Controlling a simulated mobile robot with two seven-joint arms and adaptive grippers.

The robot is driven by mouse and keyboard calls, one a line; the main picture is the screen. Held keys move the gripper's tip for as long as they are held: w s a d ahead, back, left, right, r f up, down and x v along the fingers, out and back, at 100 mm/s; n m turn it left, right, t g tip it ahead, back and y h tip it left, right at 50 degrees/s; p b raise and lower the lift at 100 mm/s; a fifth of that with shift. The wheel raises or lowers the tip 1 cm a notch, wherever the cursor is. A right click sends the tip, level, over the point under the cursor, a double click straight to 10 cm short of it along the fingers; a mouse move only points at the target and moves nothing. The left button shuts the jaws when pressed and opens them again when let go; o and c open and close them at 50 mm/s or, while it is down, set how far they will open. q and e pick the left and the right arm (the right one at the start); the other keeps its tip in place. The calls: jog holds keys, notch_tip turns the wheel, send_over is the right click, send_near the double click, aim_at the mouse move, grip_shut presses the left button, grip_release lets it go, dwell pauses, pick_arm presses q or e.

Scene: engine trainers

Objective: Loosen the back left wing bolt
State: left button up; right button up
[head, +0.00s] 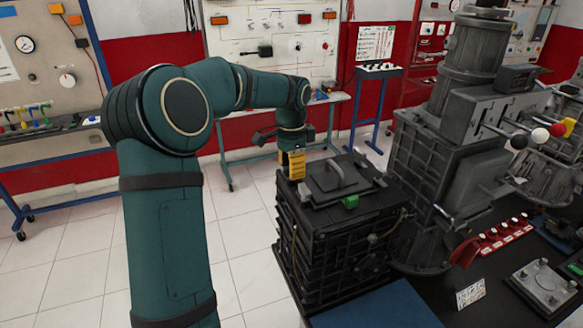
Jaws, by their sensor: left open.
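A black ribbed box (335,250) stands at the middle right. Its dark lid (338,183) has a grey arched handle (337,172). My left arm reaches in from the left, and my left gripper (292,168) points down at the back left part of the box top. Its yellow fingers are open, at or just above the lid's left edge; I cannot tell if they touch anything. The back left wing bolt cannot be made out, and the gripper covers that area. A green part (350,201) sits at the lid's front edge. My right gripper is not in view.
A large grey engine trainer (440,150) with ball-topped levers (540,134) stands close to the box's right. A dark bench with a red rack (495,237) and a metal plate (543,284) is at lower right. Tiled floor (245,235) left of the box is clear.

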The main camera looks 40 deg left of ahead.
pick_arm(q)
jog(key=shift+o, duration=0.3)
grip_shut()
jog(key=n+p, duration=0.1)
jog(key=n, duration=0.2)
jog(key=shift+n+p, duration=0.3)
jog(key=shift+n, duration=0.1)
jog(key=n+p, duration=0.1)
jog(key=n, duration=0.3)
jog(key=shift+n, duration=0.3)
jog(key=n+p, duration=0.1)
jog(key=n, duration=0.4)
jog(key=shift+a+p, duration=0.15)
jog(key=shift+p, duration=0.2)
jog(key=shift+s+f+n+p, duration=0.15)
jog(key=shift+n+p, duration=0.35)
jog(key=shift+n, duration=1.7)
